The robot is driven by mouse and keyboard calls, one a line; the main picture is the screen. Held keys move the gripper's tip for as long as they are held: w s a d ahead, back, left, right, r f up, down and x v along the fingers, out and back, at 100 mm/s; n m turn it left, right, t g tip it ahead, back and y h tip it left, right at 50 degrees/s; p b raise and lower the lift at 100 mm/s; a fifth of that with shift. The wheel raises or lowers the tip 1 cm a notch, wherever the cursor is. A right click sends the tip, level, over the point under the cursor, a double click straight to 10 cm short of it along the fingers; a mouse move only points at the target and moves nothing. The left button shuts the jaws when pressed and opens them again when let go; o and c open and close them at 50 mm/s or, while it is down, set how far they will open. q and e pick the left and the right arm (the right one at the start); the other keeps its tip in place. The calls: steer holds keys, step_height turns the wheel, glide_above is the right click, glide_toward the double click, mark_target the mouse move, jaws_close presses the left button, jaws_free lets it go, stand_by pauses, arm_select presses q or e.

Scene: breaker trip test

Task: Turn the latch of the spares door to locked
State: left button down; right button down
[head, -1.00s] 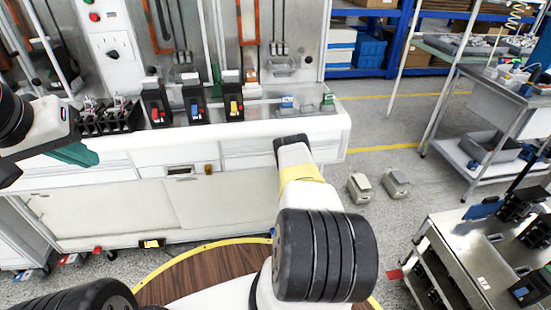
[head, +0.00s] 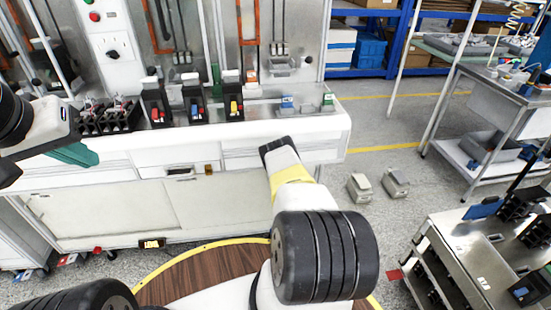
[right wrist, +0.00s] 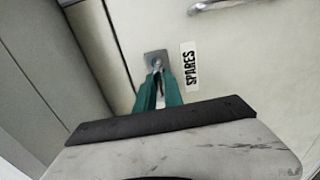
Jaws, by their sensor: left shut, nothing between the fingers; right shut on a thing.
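The cream spares door (right wrist: 235,65) fills much of the right wrist view, with a black-on-white SPARES label (right wrist: 189,67). Left of the label is the latch, a small metal piece on a grey plate (right wrist: 153,56). My right gripper (right wrist: 158,78) has its teal fingers shut on the latch. The fingers cover part of it, so its exact angle is hard to read. In the head view my right arm hides its own gripper and the latch. My left gripper (head: 78,154) is shut and empty in front of the bench's left part.
The white bench (head: 130,222) has door panels below and breakers (head: 194,104) on top. A metal handle (right wrist: 215,4) is near the upper edge of the wrist view. A cart (head: 470,265) stands at the right. Two grey boxes (head: 359,188) (head: 396,183) lie on the floor.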

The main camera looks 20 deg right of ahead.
steer(key=c, duration=1.5)
jaws_free()
steer(key=shift+o, duration=0.2)
steer(key=v, duration=0.7)
steer(key=shift+s, duration=0.4)
